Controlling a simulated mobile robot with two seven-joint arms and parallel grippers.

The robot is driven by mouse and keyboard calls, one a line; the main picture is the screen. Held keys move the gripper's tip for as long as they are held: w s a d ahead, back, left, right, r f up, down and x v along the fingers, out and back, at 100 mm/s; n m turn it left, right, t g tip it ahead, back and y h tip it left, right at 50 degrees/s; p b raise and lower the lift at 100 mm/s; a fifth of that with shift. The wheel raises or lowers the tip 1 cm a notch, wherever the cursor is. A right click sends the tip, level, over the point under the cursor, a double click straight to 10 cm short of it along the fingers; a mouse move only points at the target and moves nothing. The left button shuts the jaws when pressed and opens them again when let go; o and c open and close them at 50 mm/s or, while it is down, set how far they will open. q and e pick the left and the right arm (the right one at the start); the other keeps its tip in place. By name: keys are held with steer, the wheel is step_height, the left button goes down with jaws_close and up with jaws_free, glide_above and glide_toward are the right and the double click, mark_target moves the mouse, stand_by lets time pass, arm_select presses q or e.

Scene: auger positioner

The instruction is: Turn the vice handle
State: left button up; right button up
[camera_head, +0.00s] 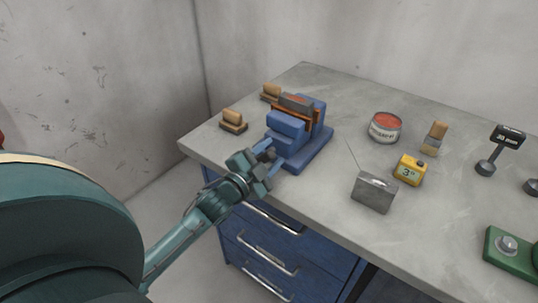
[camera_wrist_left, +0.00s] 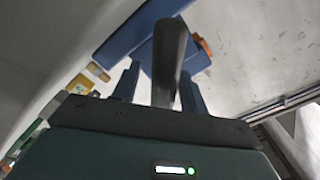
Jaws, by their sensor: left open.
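The blue vice (camera_head: 288,124) stands at the left front corner of the workbench, with an orange and grey piece (camera_head: 297,104) at its jaws. My left gripper (camera_head: 268,159) is at the vice's near side, over the bench edge, and is open. In the left wrist view, a dark grey bar (camera_wrist_left: 169,50), which looks like the vice handle, runs between the two fingers (camera_wrist_left: 158,88). I cannot tell whether either finger touches it. In the head view the gripper hides the handle. My right gripper is in neither view.
The grey workbench (camera_head: 345,95) has blue drawers (camera_head: 265,240) below. Wooden blocks (camera_head: 234,118) lie left of the vice. A red-topped tin (camera_head: 385,127), a yellow device (camera_head: 409,170), a grey metal box (camera_head: 374,192) and a green device (camera_head: 510,249) stand to the right.

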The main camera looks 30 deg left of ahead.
arm_select(q)
steer(key=s+a+b, duration=0.1)
steer(key=s, duration=1.2)
steer(key=o, duration=0.3)
steer(key=shift+a+n, duration=0.1)
steer(key=shift+n, duration=0.6)
steer(key=n, duration=0.5)
steer(key=shift+w+a+f+n, duration=0.2)
steer(key=shift+a+f+n, duration=0.15)
steer(key=shift+a+n, duration=0.05)
steer(key=shift+n, duration=0.7)
steer(key=w, duration=0.8)
steer(key=w+d+p, duration=0.1)
steer(key=w, duration=0.4)
steer(key=shift+w+f, duration=0.1)
